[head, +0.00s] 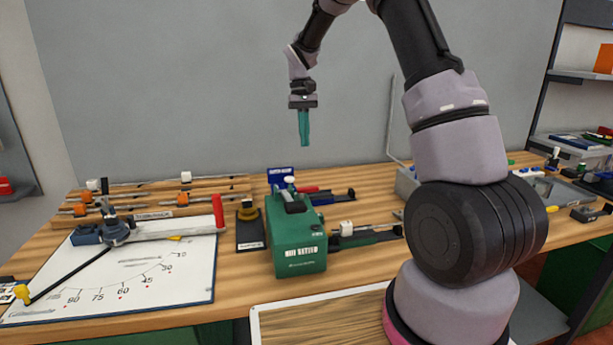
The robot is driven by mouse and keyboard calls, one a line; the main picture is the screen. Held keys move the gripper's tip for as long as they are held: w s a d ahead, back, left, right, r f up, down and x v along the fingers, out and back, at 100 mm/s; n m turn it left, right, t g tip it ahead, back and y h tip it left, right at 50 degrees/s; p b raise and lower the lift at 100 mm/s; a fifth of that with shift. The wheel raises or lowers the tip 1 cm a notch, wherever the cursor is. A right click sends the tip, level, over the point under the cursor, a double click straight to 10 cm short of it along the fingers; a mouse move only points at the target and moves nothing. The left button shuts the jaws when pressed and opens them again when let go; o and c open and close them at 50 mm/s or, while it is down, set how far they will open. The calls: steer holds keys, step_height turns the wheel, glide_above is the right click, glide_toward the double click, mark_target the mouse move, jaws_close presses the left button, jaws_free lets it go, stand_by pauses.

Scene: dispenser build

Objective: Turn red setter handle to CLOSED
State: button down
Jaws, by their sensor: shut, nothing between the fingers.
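My gripper (304,128) has teal fingers pointing down, closed together and empty. It hangs in the air above and behind the green box, against the grey wall. One red handle (218,210) stands upright at the right end of a grey bar across the white angle board. Another red handle (307,189) lies low behind the green box, beside a small blue sign (281,178). I cannot tell which is the setter handle, and no CLOSED marking is readable. My gripper touches neither handle.
The green box (299,245) stands mid-bench with a black-and-yellow piece (247,212) to its left. The white angle board (150,275) covers the left front. Wooden racks with rods (150,203) are behind it. My arm hides part of the right bench.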

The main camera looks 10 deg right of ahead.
mark_target(308, 192)
steer(key=s+f, duration=0.6)
steer(key=f, duration=0.3)
steer(key=shift+s+f, duration=0.25)
steer(key=shift+f, duration=0.1)
